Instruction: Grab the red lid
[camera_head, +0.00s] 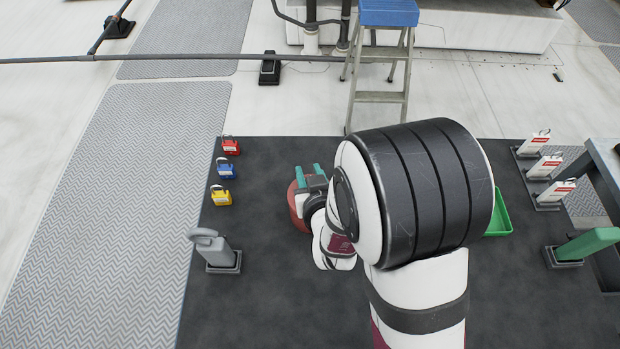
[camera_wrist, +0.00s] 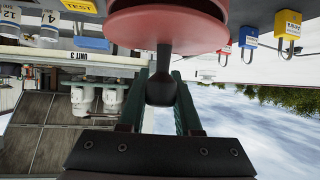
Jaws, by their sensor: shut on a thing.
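The red lid (camera_head: 298,207) is a round red piece, left of the middle of the dark mat in the head view and partly covered by my gripper and wrist. In the wrist view the red lid (camera_wrist: 165,32) fills the top middle, with a dark stem (camera_wrist: 160,88) sticking out from it. My gripper (camera_head: 309,176) has teal fingers, which also show in the wrist view (camera_wrist: 162,100) on either side of the dark stem. The fingers are shut on the lid by this stem. Whether the lid touches anything underneath is hidden.
Red (camera_head: 230,147), blue (camera_head: 225,170) and yellow (camera_head: 221,196) padlocks stand left on the mat (camera_head: 270,290). A grey handle on a base (camera_head: 215,250) is nearer. Right are a green tray (camera_head: 501,215), white tagged pieces (camera_head: 546,165) and a green handle (camera_head: 588,243). A stepladder (camera_head: 381,97) stands behind.

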